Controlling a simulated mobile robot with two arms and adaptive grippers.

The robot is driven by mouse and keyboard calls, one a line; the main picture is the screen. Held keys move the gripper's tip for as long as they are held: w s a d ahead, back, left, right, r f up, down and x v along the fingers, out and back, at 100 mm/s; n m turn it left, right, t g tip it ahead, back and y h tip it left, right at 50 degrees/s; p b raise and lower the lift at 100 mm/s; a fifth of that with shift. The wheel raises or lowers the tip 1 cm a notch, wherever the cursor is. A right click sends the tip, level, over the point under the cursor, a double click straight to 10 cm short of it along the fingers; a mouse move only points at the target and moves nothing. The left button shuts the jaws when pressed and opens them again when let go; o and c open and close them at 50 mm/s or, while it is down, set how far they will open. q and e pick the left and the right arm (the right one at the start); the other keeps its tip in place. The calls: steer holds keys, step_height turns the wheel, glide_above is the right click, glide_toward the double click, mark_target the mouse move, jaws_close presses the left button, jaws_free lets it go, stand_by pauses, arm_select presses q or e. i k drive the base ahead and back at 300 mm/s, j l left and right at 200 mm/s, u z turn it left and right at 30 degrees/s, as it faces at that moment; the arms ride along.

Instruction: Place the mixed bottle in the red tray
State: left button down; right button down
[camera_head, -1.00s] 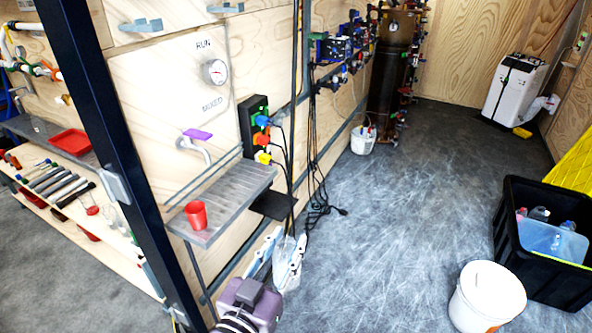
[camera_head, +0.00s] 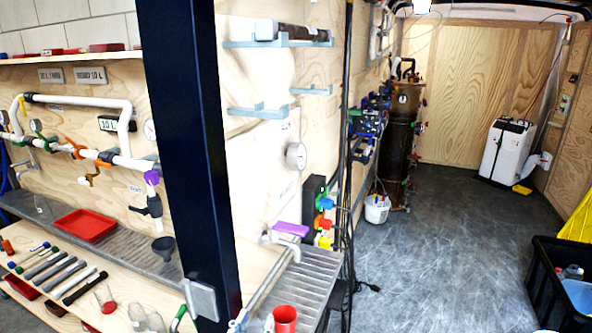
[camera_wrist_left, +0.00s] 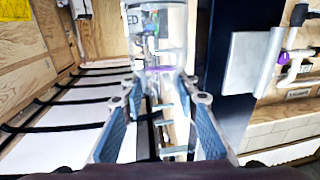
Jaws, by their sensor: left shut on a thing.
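The red tray (camera_head: 86,226) lies empty on the grey shelf at the left, beyond the dark upright post. In the left wrist view my left gripper (camera_wrist_left: 165,90) is shut on a clear, see-through bottle (camera_wrist_left: 160,32), held between its two blue-grey fingers. In the head view only the tips of the left gripper (camera_head: 253,321) show, at the bottom edge just right of the post. The bottle is hardly visible there. My right gripper is not in view.
The dark post (camera_head: 192,150) stands between the gripper and the tray. A red cup (camera_head: 285,318) stands on the slatted shelf (camera_head: 312,280) beside the gripper. A black funnel (camera_head: 163,246) is right of the tray. Tools and glassware fill the lower shelf.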

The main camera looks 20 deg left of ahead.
mark_target(95, 231)
steer(key=j, duration=0.75)
steer(key=i+j+u, duration=0.15)
steer(key=j, duration=1.35)
steer(key=i+j, duration=0.15)
steer(key=j, duration=0.25)
steer(key=i+j+u, duration=0.1)
steer(key=j, duration=0.25)
steer(key=i+j, duration=0.25)
steer(key=j, duration=0.15)
steer(key=i+j+u, duration=0.1)
steer(key=j, duration=0.25)
steer(key=i+j, duration=0.3)
steer(key=j+u, duration=0.05)
steer(key=j, duration=0.05)
